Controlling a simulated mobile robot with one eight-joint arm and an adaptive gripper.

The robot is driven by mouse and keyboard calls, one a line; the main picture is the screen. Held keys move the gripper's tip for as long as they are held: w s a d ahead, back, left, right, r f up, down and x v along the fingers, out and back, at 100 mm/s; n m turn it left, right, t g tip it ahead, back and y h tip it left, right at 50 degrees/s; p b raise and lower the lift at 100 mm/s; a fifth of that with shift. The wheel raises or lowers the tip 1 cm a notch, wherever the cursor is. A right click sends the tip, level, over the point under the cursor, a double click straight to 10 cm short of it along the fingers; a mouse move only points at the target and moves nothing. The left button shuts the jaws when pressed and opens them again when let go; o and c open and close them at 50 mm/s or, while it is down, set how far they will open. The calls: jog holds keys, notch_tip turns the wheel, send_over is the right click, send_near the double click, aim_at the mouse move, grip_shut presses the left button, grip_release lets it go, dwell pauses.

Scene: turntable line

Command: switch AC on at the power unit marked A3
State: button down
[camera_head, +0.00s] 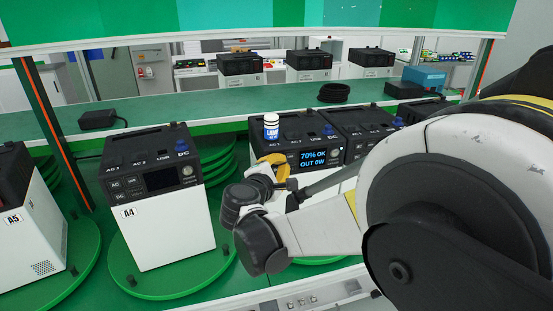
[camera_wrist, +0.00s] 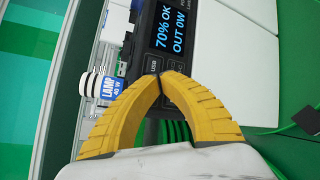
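The power unit with the lit display (camera_head: 313,158) stands right of centre in the head view. Its screen reads "70% OK, OUT 0W" and also shows in the wrist view (camera_wrist: 172,32). Its number label is hidden behind my arm, so I cannot read A3. My gripper (camera_head: 283,167) is at the left of its front panel. In the wrist view, my gripper's yellow fingertips (camera_wrist: 159,76) meet with nothing between them, close to the button marked USB (camera_wrist: 153,67). The AC button is not clearly visible. I cannot tell whether the fingertips touch the panel.
A blue-and-white lamp plug (camera_head: 271,127) marked "LAMP 40 W" stands on the unit's top. The unit marked A4 (camera_head: 170,230), with a dark screen, stands to the left, and A5 (camera_head: 38,230) farther left. Another unit (camera_head: 365,123) is close on the right. A shelf runs behind.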

jog(key=shift+w, duration=0.15)
dwell(0.5)
jog(key=shift+s+d, duration=0.15)
jog(key=shift+s, duration=0.6)
jog(key=s, duration=0.2)
jog(key=s+d, duration=0.1)
jog(key=s, duration=0.1)
jog(key=shift+s+d, duration=0.2)
jog(key=shift+s, duration=0.2)
